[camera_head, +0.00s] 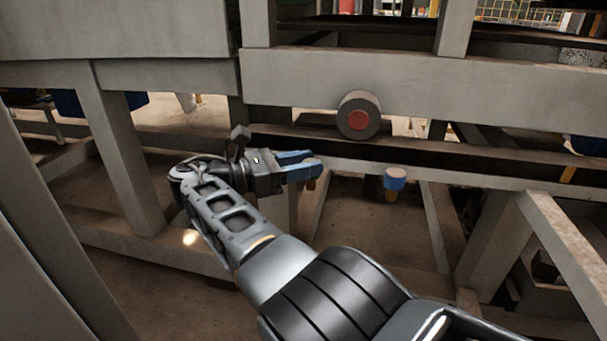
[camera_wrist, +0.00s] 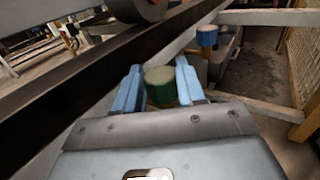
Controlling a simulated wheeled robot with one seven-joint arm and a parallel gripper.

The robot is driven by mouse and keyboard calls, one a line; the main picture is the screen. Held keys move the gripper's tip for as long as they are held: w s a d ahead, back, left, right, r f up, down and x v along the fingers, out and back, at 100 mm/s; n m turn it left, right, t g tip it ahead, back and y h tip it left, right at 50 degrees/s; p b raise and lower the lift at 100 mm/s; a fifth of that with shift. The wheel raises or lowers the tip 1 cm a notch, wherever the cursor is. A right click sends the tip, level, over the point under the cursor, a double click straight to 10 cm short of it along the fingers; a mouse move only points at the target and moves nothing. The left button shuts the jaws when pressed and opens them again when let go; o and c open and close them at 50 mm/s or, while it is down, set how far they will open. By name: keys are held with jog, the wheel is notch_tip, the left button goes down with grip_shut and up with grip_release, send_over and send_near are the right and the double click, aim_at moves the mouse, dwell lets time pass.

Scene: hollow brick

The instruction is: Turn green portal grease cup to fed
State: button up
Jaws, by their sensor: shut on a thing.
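The green portal grease cup (camera_wrist: 160,86) shows in the wrist view between my two blue fingers, with a green side and a paler top. My gripper (camera_wrist: 159,78) is shut on it, one finger on each side. In the head view my gripper (camera_head: 312,165) reaches the lower edge of the grey beam, and only a bit of brass shows below the fingers. The cup's green part is hidden there. I cannot read any mark for its turn position.
A round grey roller with a red centre (camera_head: 358,118) is above. Grey beams (camera_head: 430,90) and posts surround the arm.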

jog(key=shift+d+f, duration=0.15)
dwell(0.3)
jog(key=o, duration=1.1)
jog(key=shift+c, duration=0.2)
jog(key=shift+r+p, duration=0.4)
jog(key=shift+r, duration=0.2)
notch_tip(320, 180, up, 4)
jog(key=p, duration=0.3)
jog(key=shift+d, duration=0.1)
jog(key=s+d+r+p, duration=0.4)
jog(key=d+r+p, duration=0.2)
jog(key=d+p, duration=0.2)
jog(key=d, duration=0.2)
jog(key=shift+d, duration=0.3)
jog(key=shift+s, duration=0.1)
